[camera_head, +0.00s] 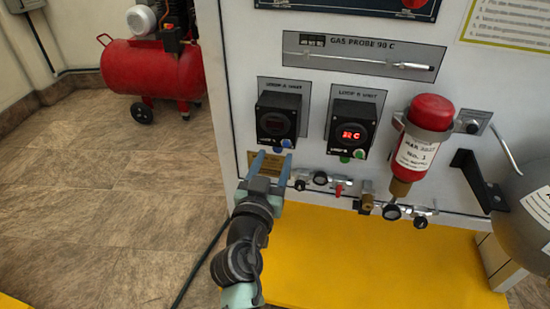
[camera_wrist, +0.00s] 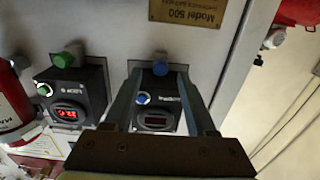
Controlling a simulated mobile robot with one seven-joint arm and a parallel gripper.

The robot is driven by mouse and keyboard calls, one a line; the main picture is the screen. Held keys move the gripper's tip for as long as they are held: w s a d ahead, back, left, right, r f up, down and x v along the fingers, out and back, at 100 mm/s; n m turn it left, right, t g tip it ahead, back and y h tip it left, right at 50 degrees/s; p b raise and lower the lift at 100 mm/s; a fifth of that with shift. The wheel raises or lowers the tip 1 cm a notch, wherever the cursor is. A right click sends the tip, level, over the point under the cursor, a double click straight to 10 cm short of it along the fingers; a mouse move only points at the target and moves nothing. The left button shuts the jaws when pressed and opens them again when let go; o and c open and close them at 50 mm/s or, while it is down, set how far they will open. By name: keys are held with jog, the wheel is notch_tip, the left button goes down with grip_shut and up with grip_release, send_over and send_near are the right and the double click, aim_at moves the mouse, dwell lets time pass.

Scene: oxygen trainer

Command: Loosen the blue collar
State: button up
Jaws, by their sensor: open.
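The blue collar (camera_wrist: 160,62) protrudes from the end of the black LOOP A UNIT box (camera_wrist: 157,98), near a round blue button on its face. In the head view the collar (camera_head: 287,143) is at the lower edge of that box (camera_head: 278,117), close to my fingertips. My gripper (camera_head: 273,155) is open and empty below the unit. In the wrist view my gripper's fingers (camera_wrist: 160,75) stand apart, one on each side of the line to the collar. I cannot tell whether either finger touches it.
The LOOP B UNIT (camera_head: 351,125) with a green collar (camera_wrist: 68,56) stands beside it, its display lit red. A red cylinder (camera_head: 420,140) hangs further right. A pipe with gauges and valves (camera_head: 340,188) runs below, near my gripper. A yellow platform (camera_head: 370,260) lies beneath.

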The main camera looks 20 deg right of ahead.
jog(key=shift+x, duration=1.1)
grip_shut()
